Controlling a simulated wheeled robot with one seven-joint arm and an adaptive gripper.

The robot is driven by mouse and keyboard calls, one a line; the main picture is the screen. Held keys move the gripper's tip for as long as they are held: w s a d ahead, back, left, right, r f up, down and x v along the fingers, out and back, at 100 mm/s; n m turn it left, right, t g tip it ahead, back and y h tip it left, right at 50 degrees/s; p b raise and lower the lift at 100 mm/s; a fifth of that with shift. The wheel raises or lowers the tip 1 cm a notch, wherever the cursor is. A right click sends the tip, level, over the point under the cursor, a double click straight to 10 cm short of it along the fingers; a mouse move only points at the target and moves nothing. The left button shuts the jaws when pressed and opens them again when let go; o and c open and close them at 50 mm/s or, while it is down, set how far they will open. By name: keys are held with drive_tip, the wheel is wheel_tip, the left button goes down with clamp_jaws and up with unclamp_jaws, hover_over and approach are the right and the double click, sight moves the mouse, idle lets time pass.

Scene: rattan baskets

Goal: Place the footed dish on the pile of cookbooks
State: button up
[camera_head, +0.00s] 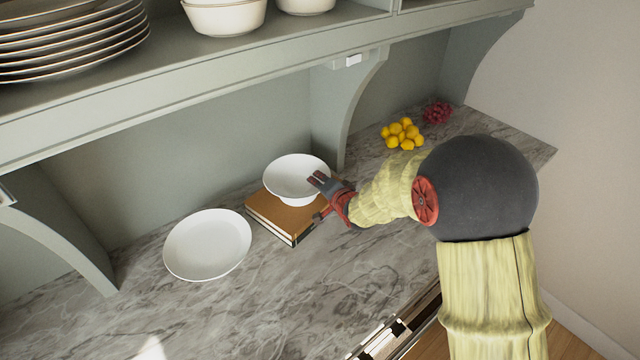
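The white footed dish (292,176) is upright over the pile of cookbooks (272,219), towards its back right part. Its foot appears to rest on the top brown cover, though I cannot be sure of the contact. The pile lies on the marble counter, close to the back wall. My gripper (319,196) is at the right front of the dish, with one finger overlapping its rim in view and the other lower, near the book's right edge. The fingers look spread apart. Part of the books is hidden behind the dish and gripper.
A shallow white dish (207,245) lies on the counter (240,310) left of the books. Yellow fruit (402,133) and red berries (437,112) lie at the back right. A shelf (190,92) with plates and bowls overhangs the back, with a bracket (350,110) behind the gripper.

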drive_tip(key=shift+r, duration=0.2)
drive_tip(key=s+d+r+n+g+h+p, duration=0.1)
drive_tip(key=s+d+r, duration=0.35)
drive_tip(key=s, duration=0.35)
drive_tip(key=s+d+r+n+g+h+p, duration=0.1)
drive_tip(key=s+d+r+n+h, duration=0.1)
drive_tip(key=s+d+r, duration=0.4)
drive_tip(key=s+d+r+n+g+h+p, duration=0.15)
drive_tip(key=s+r, duration=0.25)
drive_tip(key=s, duration=0.5)
drive_tip(key=s+r+n+g, duration=0.1)
drive_tip(key=s+n, duration=0.1)
drive_tip(key=s, duration=0.8)
drive_tip(key=s+d+r+n+g+b, duration=0.1)
drive_tip(key=s+r+n+g, duration=0.1)
drive_tip(key=s, duration=0.8)
drive_tip(key=shift+s, duration=0.2)
drive_tip(key=shift+y, duration=0.25)
